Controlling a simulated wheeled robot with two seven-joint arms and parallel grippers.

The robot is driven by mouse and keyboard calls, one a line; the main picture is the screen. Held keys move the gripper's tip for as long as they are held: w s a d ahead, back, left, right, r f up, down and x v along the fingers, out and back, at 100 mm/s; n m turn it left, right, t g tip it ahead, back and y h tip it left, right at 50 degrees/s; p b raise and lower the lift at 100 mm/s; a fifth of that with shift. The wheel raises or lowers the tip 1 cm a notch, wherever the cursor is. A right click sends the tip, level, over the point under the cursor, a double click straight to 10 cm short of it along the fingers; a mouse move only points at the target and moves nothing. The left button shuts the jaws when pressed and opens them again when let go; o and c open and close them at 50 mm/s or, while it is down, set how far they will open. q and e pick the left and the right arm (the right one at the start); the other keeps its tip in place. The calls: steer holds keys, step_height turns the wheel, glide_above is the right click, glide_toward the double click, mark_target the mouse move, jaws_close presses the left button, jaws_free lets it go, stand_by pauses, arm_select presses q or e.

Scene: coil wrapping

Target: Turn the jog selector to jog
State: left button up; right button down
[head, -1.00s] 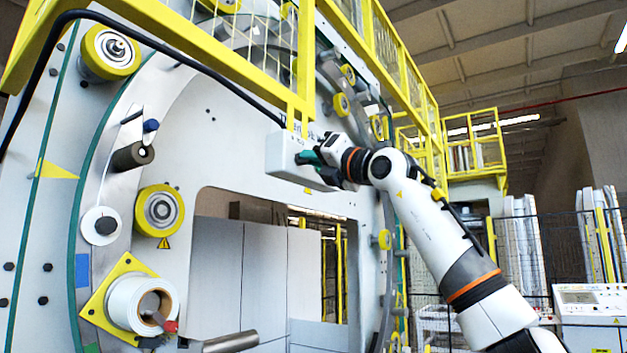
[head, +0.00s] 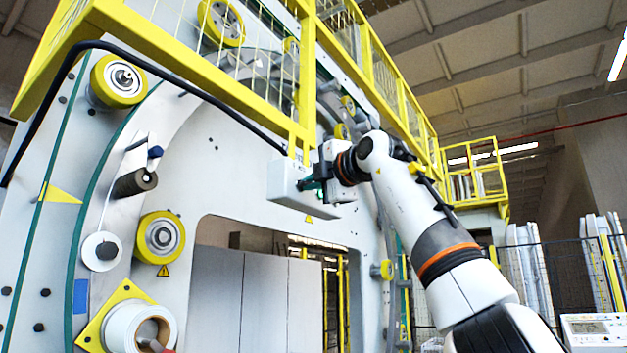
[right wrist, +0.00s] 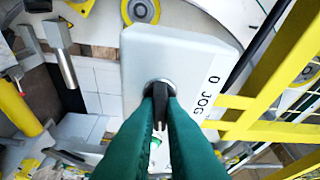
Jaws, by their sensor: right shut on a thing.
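The jog selector (right wrist: 160,88) is a dark knob in a round metal collar on a pale box (right wrist: 192,52), beside a label reading "0 JOG" (right wrist: 208,96). The same box shows in the head view (head: 286,186), hanging at the machine's front below the yellow railing. My right gripper (right wrist: 160,96) has its green fingers closed on the knob's dark handle. The fingertips hide part of the knob. In the head view my right gripper (head: 308,184) is at the box's face. My left gripper is not in view.
Yellow railing (head: 300,90) runs close above the box, and a black cable (head: 200,92) leads down to it. Yellow rollers (head: 160,238) and a white tape roll (head: 138,326) are on the machine's left part. A control desk (head: 595,328) stands at lower right.

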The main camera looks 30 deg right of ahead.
steer(key=shift+r+m+g+p, duration=0.15)
steer(key=shift+m+g+p, duration=0.15)
steer(key=shift+m, duration=0.4)
steer(key=c, duration=1.5)
jaws_free()
steer(key=s+b, duration=0.6)
steer(key=s, duration=0.6)
